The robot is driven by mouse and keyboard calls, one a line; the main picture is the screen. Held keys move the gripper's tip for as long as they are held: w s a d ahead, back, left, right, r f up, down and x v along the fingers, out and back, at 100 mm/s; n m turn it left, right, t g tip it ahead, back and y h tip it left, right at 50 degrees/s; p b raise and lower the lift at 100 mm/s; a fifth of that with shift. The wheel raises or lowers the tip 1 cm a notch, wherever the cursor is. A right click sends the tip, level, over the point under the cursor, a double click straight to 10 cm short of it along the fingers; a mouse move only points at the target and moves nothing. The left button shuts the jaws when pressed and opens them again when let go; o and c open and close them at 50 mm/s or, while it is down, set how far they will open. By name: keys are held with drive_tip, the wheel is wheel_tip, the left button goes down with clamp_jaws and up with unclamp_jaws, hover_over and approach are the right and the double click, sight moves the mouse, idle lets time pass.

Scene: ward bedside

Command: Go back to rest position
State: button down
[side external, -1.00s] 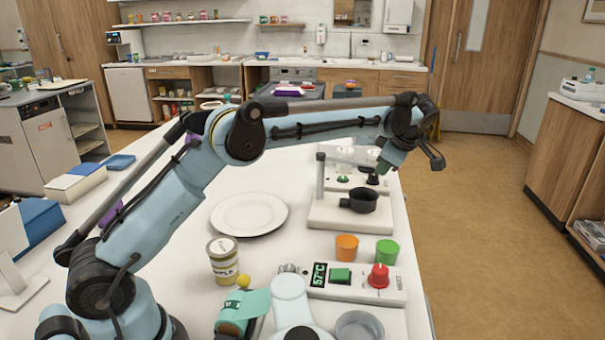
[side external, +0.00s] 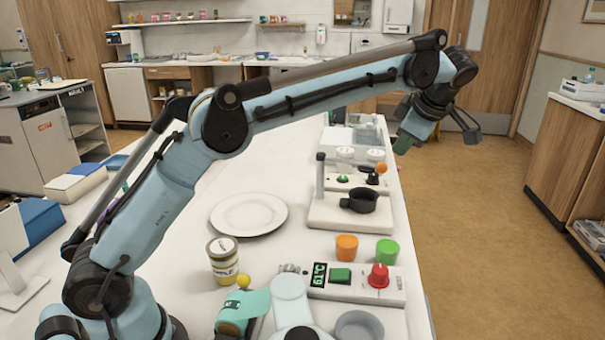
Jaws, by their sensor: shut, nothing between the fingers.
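My gripper (side external: 403,145) is at the end of my outstretched arm, at the upper right of the side external view. It points down and is shut, with no object seen in it. It hangs in the air, clear of the things on the white table (side external: 283,185), and appears near the table's far right edge. The fingertips are small and dark in this view, so their detail is hard to see.
A white plate (side external: 248,214), a labelled tub (side external: 223,262), a device with a black pan (side external: 362,201), an orange cup (side external: 347,247), a green cup (side external: 387,251) and a control box with a red knob (side external: 379,276) stand below my arm. Open floor lies right.

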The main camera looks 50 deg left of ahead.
drive_tip(key=s+a+m+t+h, duration=0.2)
drive_tip(key=s+a+m+h, duration=0.15)
drive_tip(key=s+m, duration=0.9)
drive_tip(key=s+d+f+m+t+h, duration=0.1)
drive_tip(key=s+f+m+t+h, duration=0.1)
drive_tip(key=s+f+m, duration=0.8)
drive_tip(key=s+h, duration=0.1)
drive_tip(key=s, duration=0.2)
drive_tip(key=shift+f+t, duration=0.2)
drive_tip(key=shift+t, duration=0.2)
